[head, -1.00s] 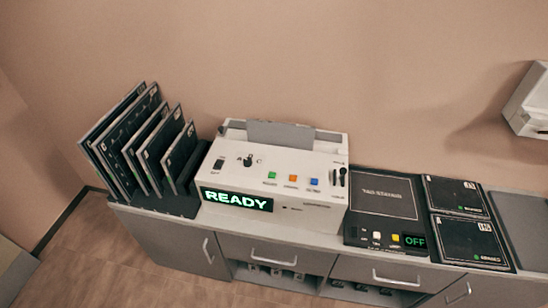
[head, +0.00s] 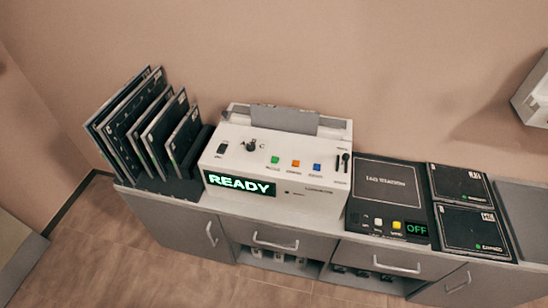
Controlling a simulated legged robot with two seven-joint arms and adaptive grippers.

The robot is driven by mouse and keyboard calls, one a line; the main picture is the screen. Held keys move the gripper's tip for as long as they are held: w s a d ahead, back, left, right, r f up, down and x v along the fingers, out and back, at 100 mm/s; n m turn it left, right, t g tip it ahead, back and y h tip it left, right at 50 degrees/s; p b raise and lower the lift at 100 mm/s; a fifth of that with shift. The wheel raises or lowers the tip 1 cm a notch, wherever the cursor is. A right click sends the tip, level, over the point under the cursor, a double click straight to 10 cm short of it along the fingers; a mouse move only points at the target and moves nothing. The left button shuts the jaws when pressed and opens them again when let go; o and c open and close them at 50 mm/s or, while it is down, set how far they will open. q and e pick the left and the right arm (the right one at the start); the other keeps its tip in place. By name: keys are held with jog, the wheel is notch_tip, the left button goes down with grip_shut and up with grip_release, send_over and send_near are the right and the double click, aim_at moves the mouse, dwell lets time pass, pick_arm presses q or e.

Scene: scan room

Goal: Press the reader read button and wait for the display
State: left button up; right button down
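The reader (head: 232,148) is a white box on the counter, left of the picture's middle. Its display (head: 240,184) shows READY in green letters. On its sloped top are a dark switch (head: 222,147), a black knob (head: 251,145), a green button (head: 275,160), an orange button (head: 296,163), a blue button (head: 317,167) and dark sliders at the right (head: 342,161). The labels under the buttons are too small to read. A grey plate stands in the slot (head: 276,118) at the reader's back. Neither of my grippers shows in the head view.
A rack of dark upright plates (head: 150,125) stands left of the reader. To the right are a black tag station (head: 388,187) whose small display reads OFF (head: 416,229), and two dark square plates (head: 459,183). A white wall box (head: 537,98) is at upper right. Floor lies in front of the cabinets.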

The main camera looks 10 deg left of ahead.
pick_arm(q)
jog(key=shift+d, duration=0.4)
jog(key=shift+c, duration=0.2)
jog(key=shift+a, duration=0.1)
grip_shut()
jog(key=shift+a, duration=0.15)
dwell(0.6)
